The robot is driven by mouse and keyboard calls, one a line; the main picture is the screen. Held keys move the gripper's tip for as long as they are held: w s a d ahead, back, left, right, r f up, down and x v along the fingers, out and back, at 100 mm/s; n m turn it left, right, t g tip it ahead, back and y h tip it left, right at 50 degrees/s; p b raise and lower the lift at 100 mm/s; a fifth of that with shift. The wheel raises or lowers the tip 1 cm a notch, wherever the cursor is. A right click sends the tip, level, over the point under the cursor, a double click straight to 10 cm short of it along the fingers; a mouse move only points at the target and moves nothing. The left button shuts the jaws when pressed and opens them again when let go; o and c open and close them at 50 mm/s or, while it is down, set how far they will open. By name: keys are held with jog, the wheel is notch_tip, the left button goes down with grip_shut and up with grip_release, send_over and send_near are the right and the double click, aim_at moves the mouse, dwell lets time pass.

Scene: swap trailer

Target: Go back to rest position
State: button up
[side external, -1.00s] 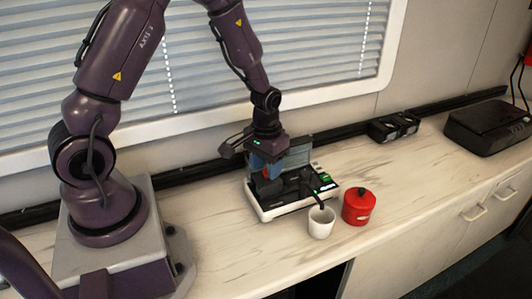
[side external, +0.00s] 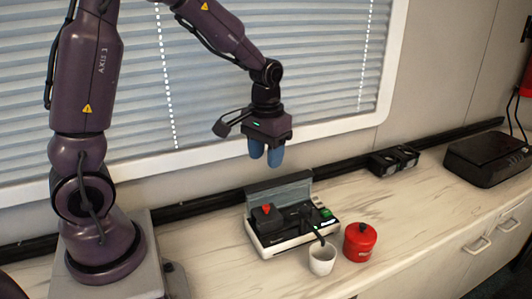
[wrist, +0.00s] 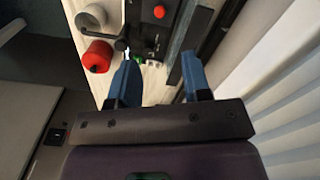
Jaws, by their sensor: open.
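My gripper (side external: 266,153) hangs in the air above the counter, fingers pointing down, in front of the window blind. Its two blue fingers are apart with nothing between them; they also show in the wrist view (wrist: 160,85). Below it stands a white and black device (side external: 290,235) with a raised lid. A black block with a red top (side external: 266,214) sits in the device's left part. A black lever or cable reaches from the device to the white cup.
A white cup (side external: 322,258) and a red lidded pot (side external: 360,242) stand at the device's front right. Black twin-unit item (side external: 394,159) and a black box (side external: 488,158) lie farther right. The counter (side external: 205,240) left of the device is clear. The blind (side external: 200,90) is behind my arm.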

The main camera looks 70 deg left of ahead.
jog(key=s+d+r+m+t, duration=0.4)
jog(key=s+d+r, duration=0.5)
jog(key=s+r, duration=0.4)
jog(key=shift+m+t, duration=0.3)
jog(key=shift+t, duration=0.5)
jog(key=shift+s, duration=0.1)
dwell(1.5)
